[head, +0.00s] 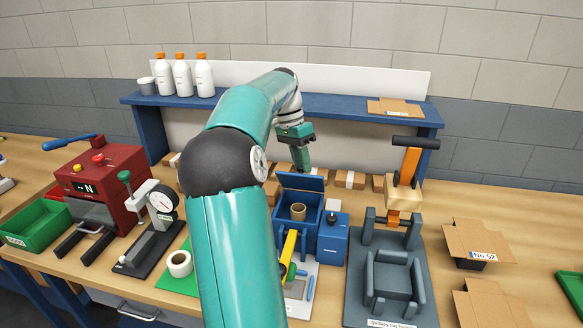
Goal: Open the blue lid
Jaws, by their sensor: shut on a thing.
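A blue box (328,246) stands on the bench, right of my teal arm. Its blue lid (300,182) is raised and stands up from the box's back edge. A tan roll (298,212) shows inside the open box. My gripper (304,168) points down at the top edge of the lid and is shut on it. The exact contact at the fingertips is too small to see clearly.
A yellow-handled tool (288,250) lies in front of the box. A red machine (100,180) and a dial gauge stand (150,225) are at left. A grey fixture (392,275) with an orange-handled clamp is at right. A blue shelf (350,106) runs behind.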

